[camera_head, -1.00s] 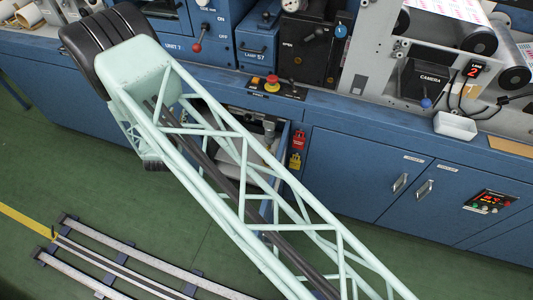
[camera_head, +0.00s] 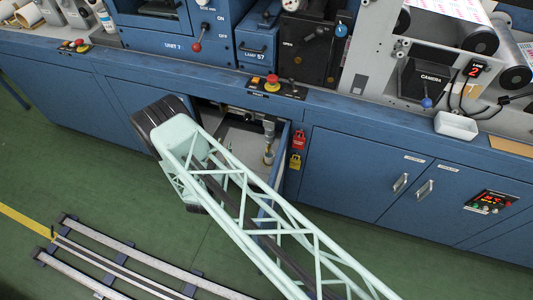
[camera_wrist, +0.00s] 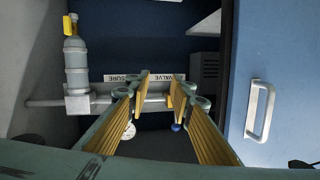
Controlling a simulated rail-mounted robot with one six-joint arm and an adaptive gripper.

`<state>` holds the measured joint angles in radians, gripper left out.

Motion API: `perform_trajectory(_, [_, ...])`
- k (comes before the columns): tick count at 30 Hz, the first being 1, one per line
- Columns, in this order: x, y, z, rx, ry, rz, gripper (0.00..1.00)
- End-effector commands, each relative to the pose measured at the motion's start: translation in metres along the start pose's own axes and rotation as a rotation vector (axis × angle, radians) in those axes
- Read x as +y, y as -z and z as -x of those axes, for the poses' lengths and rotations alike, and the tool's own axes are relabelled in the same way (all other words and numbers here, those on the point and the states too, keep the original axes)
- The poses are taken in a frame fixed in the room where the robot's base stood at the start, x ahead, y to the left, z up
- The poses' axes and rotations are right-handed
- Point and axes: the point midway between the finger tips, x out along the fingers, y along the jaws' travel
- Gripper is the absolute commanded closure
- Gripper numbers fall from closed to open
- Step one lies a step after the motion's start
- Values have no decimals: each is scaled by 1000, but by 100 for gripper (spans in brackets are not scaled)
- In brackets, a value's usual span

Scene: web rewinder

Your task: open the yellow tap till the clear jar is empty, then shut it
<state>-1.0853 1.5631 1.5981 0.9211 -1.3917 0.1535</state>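In the wrist view, a small yellow tap (camera_wrist: 69,25) sits at the end of a greyish jar-shaped body (camera_wrist: 76,62) at upper left. The body joins a block on a horizontal pipe; I cannot tell its liquid level. My gripper (camera_wrist: 158,88) is open and empty, its yellow-padded fingers spread at mid-picture, right of the jar and tap and touching neither. In the head view, a grey fitting (camera_head: 269,128) with a small yellowish part below it shows inside the open cabinet; my gripper is hidden there.
The open blue cabinet door (camera_wrist: 268,70) with its handle is close on the right of the wrist view. A label strip (camera_wrist: 160,77), a round gauge (camera_wrist: 129,131) and a blue knob (camera_wrist: 176,127) lie around the pipe. A red emergency button (camera_head: 271,82) is above the cabinet.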

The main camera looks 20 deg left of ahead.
Motion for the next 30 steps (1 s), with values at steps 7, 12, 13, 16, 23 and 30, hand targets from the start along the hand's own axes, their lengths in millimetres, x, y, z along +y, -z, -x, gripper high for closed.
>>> perform_trajectory(7, [58, -37, 6, 58, -52, 31, 79])
perform_trajectory(12, [97, -59, 14, 99, -85, 57, 79])
perform_trajectory(13, [103, -62, 15, 108, -89, 61, 79])
perform_trajectory(16, [125, -74, 21, 133, -107, 76, 79])
perform_trajectory(23, [166, -94, 34, 180, -137, 107, 79])
perform_trajectory(30, [182, -100, 41, 201, -148, 120, 79])
